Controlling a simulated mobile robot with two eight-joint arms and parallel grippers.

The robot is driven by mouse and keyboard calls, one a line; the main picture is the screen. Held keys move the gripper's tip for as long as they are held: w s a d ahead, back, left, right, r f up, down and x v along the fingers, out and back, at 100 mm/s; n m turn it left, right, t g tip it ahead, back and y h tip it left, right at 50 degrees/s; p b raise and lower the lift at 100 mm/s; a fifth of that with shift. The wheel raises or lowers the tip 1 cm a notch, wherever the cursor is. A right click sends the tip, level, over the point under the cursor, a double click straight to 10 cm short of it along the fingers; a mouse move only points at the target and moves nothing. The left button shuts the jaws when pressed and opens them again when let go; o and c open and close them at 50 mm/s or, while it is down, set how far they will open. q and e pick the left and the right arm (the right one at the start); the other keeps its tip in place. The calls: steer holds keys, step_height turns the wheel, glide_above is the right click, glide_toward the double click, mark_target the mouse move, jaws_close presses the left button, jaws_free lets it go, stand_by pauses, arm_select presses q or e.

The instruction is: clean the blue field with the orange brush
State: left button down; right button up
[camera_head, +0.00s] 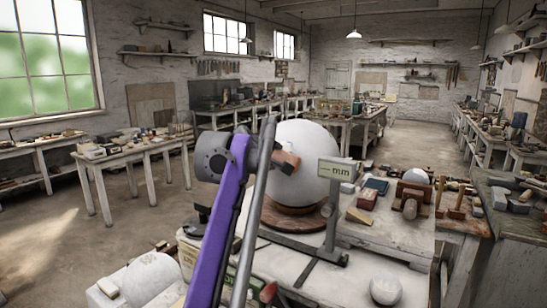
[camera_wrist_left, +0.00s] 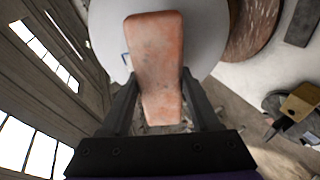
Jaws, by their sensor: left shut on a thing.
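My left gripper (camera_head: 272,156) is shut on the orange brush (camera_head: 285,162), a worn orange-brown block. In the left wrist view the brush (camera_wrist_left: 157,60) stands between the two dark fingers (camera_wrist_left: 160,90). It lies in front of the large white plaster sphere (camera_head: 315,145); I cannot tell whether it touches it. The sphere (camera_wrist_left: 105,35) also fills the top of the wrist view. My right gripper is not in view.
The sphere sits on a round brown base (camera_head: 290,218) on the white worktable (camera_head: 350,285). A gauge marked "mm" (camera_head: 336,170) stands right beside it. A small white ball (camera_head: 385,289) and a larger one (camera_head: 151,278) are at the front. Blocks and tools crowd the right side.

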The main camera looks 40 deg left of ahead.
arm_select(q)
steer(key=shift+w+f, duration=0.15)
steer(key=shift+w, duration=0.25)
steer(key=shift+w+d+f, duration=0.1)
steer(key=shift+d+f, duration=0.05)
steer(key=shift+d, duration=0.35)
steer(key=shift+w+d+f, duration=0.1)
steer(key=shift+d, duration=0.4)
steer(key=shift+s+a+r, duration=0.1)
